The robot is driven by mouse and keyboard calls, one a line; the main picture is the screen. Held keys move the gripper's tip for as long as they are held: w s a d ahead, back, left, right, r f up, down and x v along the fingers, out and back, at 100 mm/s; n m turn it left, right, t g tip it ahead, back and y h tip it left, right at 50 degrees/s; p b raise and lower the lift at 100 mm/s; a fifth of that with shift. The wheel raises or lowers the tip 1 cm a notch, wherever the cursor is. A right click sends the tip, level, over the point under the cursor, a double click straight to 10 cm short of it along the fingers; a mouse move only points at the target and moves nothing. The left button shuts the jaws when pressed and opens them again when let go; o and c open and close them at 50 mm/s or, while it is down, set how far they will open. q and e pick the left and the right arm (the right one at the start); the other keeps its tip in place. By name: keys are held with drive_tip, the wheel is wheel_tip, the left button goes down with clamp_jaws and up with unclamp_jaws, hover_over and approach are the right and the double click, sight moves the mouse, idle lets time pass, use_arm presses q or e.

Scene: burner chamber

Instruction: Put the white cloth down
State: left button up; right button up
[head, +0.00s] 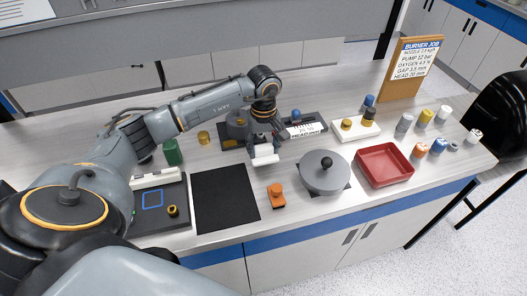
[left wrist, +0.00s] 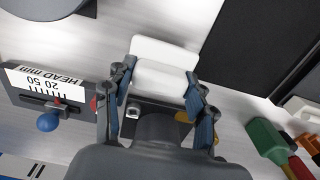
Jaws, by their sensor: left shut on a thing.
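The white cloth (head: 265,160) is a small pale folded block near the middle of the bench. My left gripper (head: 263,146) is shut on it from behind. In the left wrist view the cloth (left wrist: 162,67) sits between the two fingertips (left wrist: 157,88) and sticks out beyond them. I cannot tell whether its underside touches the bench. My right gripper is not in view.
A black mat (head: 226,199) lies left of the cloth. A gauge labelled HEAD mm (head: 305,129) stands behind.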

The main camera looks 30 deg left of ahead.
sight(264, 155)
use_arm(q)
wheel_tip(264, 155, down, 2)
drive_tip(key=shift+f+p, duration=0.15)
drive_tip(key=shift+p, duration=0.75)
drive_tip(key=shift+a+f, duration=0.1)
drive_tip(key=shift+f, duration=0.25)
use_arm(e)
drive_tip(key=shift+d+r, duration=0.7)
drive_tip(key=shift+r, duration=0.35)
use_arm(q)
drive_tip(key=shift+f, duration=0.1)
drive_tip(key=shift+f, duration=0.15)
drive_tip(key=o, duration=1.1)
drive_tip(key=shift+o, duration=0.2)
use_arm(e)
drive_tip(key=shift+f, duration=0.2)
